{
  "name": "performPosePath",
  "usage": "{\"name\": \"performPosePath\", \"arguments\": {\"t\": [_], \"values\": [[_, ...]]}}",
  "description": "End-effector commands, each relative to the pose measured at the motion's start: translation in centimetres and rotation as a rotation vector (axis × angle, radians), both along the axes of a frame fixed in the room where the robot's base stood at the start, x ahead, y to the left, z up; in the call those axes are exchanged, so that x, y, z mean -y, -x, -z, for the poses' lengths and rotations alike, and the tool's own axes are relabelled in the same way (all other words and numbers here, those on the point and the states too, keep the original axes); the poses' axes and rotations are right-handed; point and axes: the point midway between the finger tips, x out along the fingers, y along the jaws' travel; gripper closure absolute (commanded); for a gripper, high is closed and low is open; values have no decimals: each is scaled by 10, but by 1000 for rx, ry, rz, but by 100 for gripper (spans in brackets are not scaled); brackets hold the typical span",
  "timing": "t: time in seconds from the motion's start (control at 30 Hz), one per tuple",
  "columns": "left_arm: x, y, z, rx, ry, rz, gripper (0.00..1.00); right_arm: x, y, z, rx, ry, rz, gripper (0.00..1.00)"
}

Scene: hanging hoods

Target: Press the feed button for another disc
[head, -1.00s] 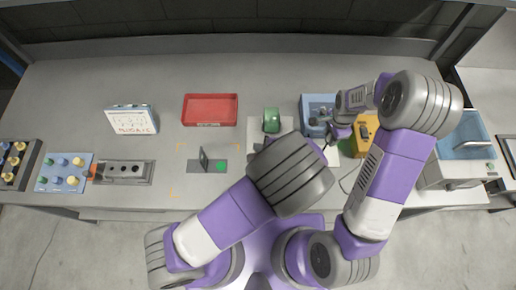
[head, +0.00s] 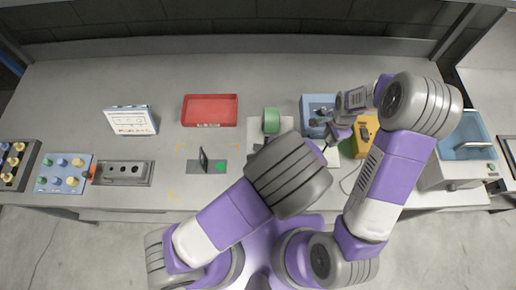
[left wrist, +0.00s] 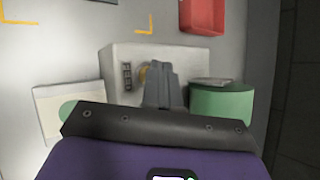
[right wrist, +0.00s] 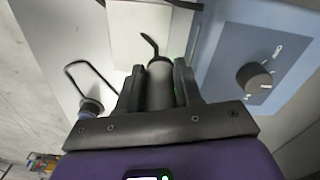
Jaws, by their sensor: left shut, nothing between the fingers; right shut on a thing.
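A green cylinder (left wrist: 222,104) stands beside the box and also shows in the head view (head: 271,120). In the head view my left arm hides the left gripper. My right gripper (right wrist: 158,72) is shut on a dark rod-shaped tool (right wrist: 160,90) with a bent thin tip.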

Motion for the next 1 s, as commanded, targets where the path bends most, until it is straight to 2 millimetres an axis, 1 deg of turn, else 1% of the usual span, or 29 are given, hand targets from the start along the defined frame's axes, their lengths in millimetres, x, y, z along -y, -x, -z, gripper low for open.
{"name": "performPosePath", "arguments": {"t": [0.03,0.2,0.57,0.67,1.0], "values": [[0,0,-4,0,1,0,100,0,0,-3,0,0,0,85],[0,0,-11,0,1,-1,100,0,0,-7,0,0,0,85],[0,0,-13,1,0,-1,100,0,0,-8,0,0,0,85],[0,0,-20,1,0,-1,100,0,0,-12,0,0,0,85],[0,0,-55,1,1,-1,100,0,0,-36,1,0,0,85]]}}
